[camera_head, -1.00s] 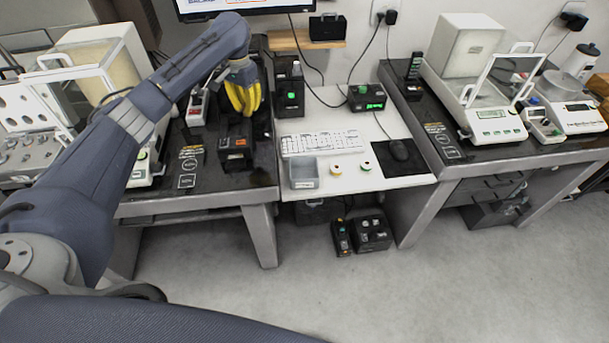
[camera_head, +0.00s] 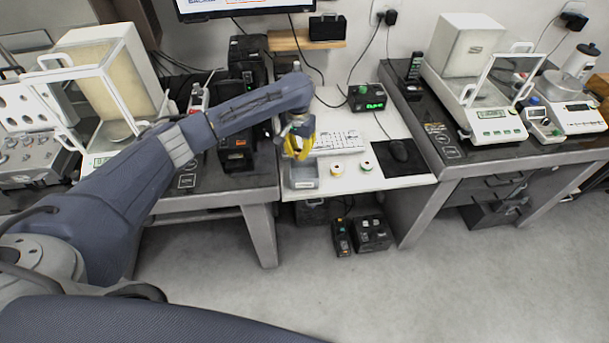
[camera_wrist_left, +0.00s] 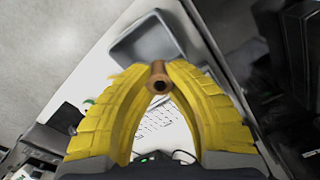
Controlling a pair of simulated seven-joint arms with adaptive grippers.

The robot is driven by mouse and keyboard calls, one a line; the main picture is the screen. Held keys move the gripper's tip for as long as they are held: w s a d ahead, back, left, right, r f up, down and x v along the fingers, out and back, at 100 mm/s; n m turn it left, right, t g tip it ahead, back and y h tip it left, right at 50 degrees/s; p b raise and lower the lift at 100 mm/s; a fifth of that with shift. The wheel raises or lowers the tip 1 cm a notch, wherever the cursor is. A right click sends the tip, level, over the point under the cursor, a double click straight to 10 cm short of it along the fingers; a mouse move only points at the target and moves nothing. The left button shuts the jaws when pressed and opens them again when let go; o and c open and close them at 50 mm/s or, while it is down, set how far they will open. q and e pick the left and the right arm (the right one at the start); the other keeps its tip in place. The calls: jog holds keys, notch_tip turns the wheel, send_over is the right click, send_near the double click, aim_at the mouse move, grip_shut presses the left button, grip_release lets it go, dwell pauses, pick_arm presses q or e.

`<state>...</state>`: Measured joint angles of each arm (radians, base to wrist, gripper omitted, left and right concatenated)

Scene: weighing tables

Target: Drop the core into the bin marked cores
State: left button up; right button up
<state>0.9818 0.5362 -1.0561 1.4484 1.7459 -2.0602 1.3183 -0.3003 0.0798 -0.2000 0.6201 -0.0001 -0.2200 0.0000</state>
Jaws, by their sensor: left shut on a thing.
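My left gripper (camera_head: 298,143), with yellow ribbed fingers, hangs just above the small grey bin (camera_head: 303,181) at the front left of the white desk. In the left wrist view its fingertips (camera_wrist_left: 158,70) are shut on the core, a short brown hollow tube (camera_wrist_left: 159,84). The open grey bin (camera_wrist_left: 146,38) lies just beyond the fingertips there. The core is too small and covered to make out in the head view. I cannot read any marking on the bin. My right gripper is not in view.
Balances stand on both side tables.

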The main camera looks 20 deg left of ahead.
pick_arm(q)
send_over(299, 176)
jog(key=shift+f, duration=2.45)
jog(key=o, duration=0.8)
jog(key=shift+o, duration=0.2)
jog(key=shift+r, duration=0.1)
notch_tip(299, 176, up, 12)
jog(key=shift+f, duration=0.1)
jog(key=shift+s+d, duration=0.1)
